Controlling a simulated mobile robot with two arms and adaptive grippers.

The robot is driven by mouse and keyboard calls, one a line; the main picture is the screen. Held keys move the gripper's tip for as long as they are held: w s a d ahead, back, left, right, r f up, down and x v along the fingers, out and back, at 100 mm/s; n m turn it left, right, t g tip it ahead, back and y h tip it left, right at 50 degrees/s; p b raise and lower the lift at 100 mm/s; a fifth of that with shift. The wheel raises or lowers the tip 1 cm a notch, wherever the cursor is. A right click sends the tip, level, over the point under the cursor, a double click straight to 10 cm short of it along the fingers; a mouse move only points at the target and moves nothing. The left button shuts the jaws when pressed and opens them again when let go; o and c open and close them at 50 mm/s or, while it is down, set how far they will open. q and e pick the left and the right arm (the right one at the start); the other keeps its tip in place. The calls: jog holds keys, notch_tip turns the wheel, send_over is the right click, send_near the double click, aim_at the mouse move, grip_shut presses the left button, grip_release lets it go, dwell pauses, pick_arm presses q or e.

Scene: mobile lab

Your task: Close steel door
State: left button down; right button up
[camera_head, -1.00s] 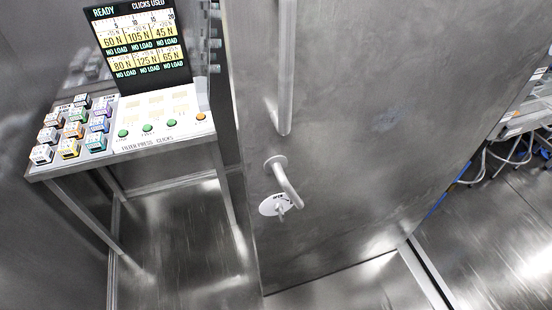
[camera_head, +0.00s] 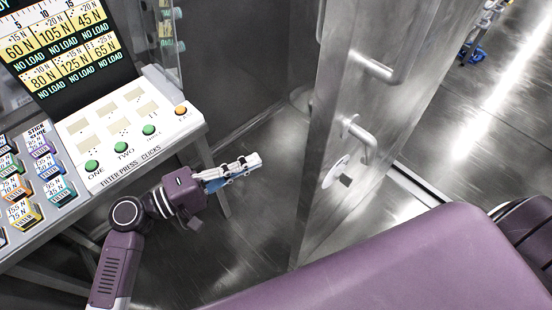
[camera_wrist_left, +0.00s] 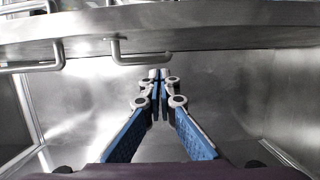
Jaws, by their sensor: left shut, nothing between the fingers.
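The steel door (camera_head: 338,110) stands open in the head view, seen at a slant with its near edge toward me. It has a long bar handle (camera_head: 374,68), a lever handle (camera_head: 364,142) and a round white lock plate (camera_head: 336,170). My left gripper (camera_head: 254,162) is shut and empty, pointing right, left of the door's edge with a gap visible in the picture. In the left wrist view the shut fingers (camera_wrist_left: 159,76) point toward the door (camera_wrist_left: 220,30), whose lever handle (camera_wrist_left: 140,58) shows across the top. My right gripper is not in view.
A filter press bench (camera_head: 150,135) with green and orange buttons, a display (camera_head: 62,50) and several coloured blocks stands on the left, close to my left arm. Steel floor (camera_head: 250,240) shows between bench and door. A floor rail (camera_head: 418,184) runs right of the door.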

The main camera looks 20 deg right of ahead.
pick_arm(q)
jog(key=s+d+p, duration=0.2)
jog(key=d+p, duration=0.2)
jog(key=d, duration=0.6)
jog(key=shift+d+p, duration=0.25)
jog(key=shift+p, duration=0.15)
